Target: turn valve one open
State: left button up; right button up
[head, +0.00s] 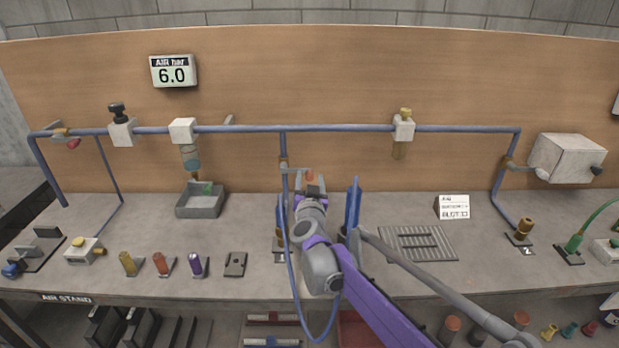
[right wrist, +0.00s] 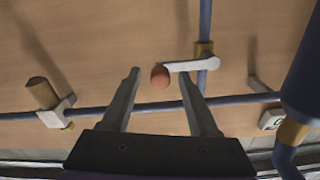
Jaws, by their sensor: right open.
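A valve with a brass body (right wrist: 204,48) sits on the middle vertical blue pipe (head: 283,145). Its white lever (right wrist: 190,65) points crosswise to the pipe and ends in an orange-red knob (right wrist: 160,77). The knob also shows in the head view (head: 309,175). No number is readable on the valve. My right gripper (head: 312,182) is open at the knob. In the right wrist view its two fingers (right wrist: 159,76) stand on either side of the knob, with gaps visible. The lever's body is partly hidden by the gripper in the head view. My left gripper is not in view.
A horizontal blue pipe (head: 345,128) runs along the wooden board. A gauge (head: 173,71) reads 6.0. A grey tray (head: 201,200), a grate (head: 418,243) and several small fittings stand on the bench. A blue hose (head: 293,275) hangs close beside my right arm.

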jog(key=shift+w, duration=0.55)
grip_shut()
dwell(1.1)
